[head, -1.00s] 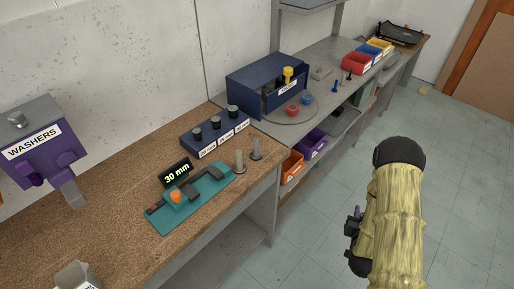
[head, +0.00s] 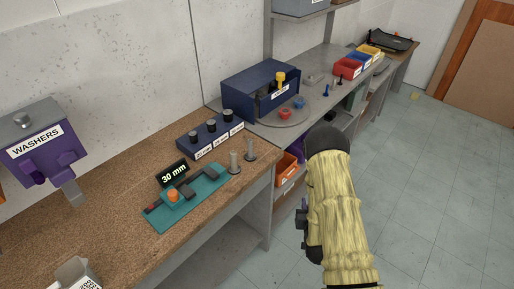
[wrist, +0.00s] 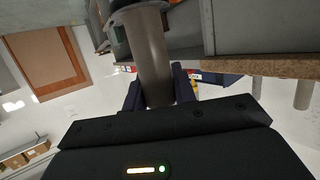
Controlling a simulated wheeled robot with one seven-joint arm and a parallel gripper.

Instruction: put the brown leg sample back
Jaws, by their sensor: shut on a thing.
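My gripper (wrist: 158,92) is shut on a brownish-grey cylinder, the brown leg sample (wrist: 150,50), in the wrist view. The sample's far end is wider and dark. In the head view only a dark part of my gripper (head: 303,226) shows beside my sleeved arm, over the floor in front of the benches; the sample is hidden there. A dark blue rack (head: 209,141) with three black-topped pieces and white labels stands on the brown bench. Two grey posts stand near the bench corner, one (head: 235,163) left of the other (head: 250,151).
A teal gauge (head: 187,197) with a "30 mm" display lies on the brown bench (head: 115,175). A purple washer dispenser (head: 42,147) is on the left. A blue box (head: 262,88), a round turntable (head: 283,117) and bins are on the grey bench.

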